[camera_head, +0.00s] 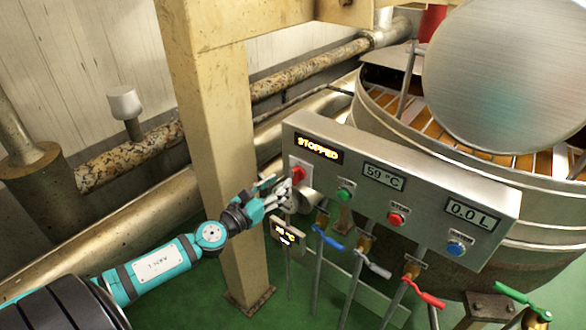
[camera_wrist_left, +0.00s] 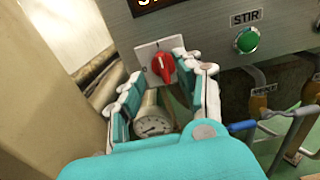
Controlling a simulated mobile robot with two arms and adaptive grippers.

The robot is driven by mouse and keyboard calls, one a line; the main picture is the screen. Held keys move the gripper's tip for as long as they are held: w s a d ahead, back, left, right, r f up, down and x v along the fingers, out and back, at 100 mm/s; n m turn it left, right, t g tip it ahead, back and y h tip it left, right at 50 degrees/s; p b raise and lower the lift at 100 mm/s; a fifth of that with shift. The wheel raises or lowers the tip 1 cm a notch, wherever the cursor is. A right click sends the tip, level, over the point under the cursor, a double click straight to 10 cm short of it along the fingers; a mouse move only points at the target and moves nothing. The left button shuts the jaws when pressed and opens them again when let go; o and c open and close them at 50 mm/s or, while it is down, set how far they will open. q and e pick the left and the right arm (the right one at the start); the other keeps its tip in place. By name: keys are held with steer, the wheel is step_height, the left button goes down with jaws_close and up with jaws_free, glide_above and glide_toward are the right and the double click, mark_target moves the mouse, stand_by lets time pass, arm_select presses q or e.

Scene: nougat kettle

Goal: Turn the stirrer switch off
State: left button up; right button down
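The red switch knob (camera_head: 298,174) sits on a pale plate at the left end of the grey control panel (camera_head: 455,192). The display (camera_head: 318,150) above it reads STOPPED. In the left wrist view the red knob (camera_wrist_left: 163,67) points roughly up and down, slightly tilted. My left gripper (camera_head: 280,193) is open just in front of the knob, its fingers on either side of and below it. In the left wrist view the right finger's tip is close to the knob; I cannot tell whether it touches. Nothing is between the fingers. My right gripper is out of view.
A green button (camera_wrist_left: 247,40) labelled STIR is right of the knob. Red (camera_head: 396,219) and blue (camera_head: 457,249) buttons are farther along. A round gauge (camera_wrist_left: 153,125) is below the knob. Coloured valve levers hang below the panel. A beige post (camera_head: 222,120) stands left.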

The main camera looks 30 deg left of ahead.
mark_target(293, 172)
arm_select(q)
steer(key=w, duration=0.4)
steer(key=w+p, duration=0.1)
steer(key=w, duration=0.1)
steer(key=shift+w+d, duration=0.3)
steer(key=shift+w, duration=0.1)
jaws_close()
